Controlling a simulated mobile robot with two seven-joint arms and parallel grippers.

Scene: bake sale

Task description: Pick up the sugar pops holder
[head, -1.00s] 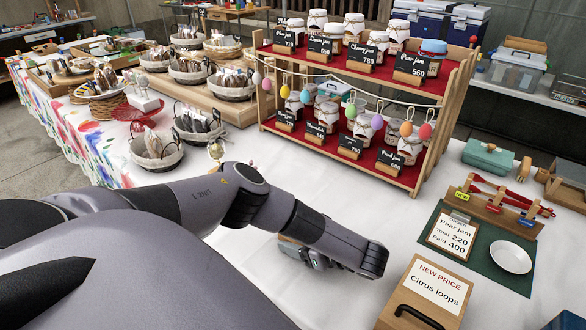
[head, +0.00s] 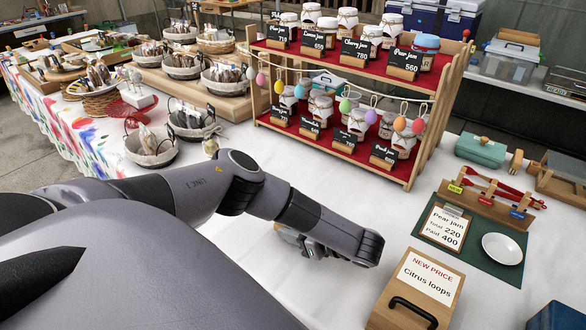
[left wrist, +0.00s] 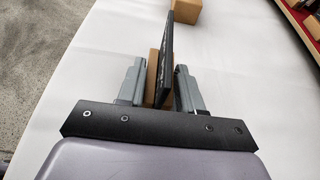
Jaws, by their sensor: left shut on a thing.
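A thin black sign board (left wrist: 167,52) in a small wooden holder block (left wrist: 153,64) stands between the fingers of my left gripper in the left wrist view. The board is seen edge-on, so its text cannot be read. My left gripper (left wrist: 160,72) is shut on this holder, with a grey finger on each side. In the head view my left gripper (head: 303,243) is over the white tablecloth, in front of the jam shelf. My own wrist hides most of its fingers and the holder there. My right gripper is not in view.
The two-level jam shelf (head: 428,128) stands behind my left arm. Baskets of wrapped goods (head: 153,162) are at the left. To the right are a wooden Citrus loops box (head: 392,318), a green mat (head: 505,268) with a white dish (head: 502,249), and a teal box (head: 481,151).

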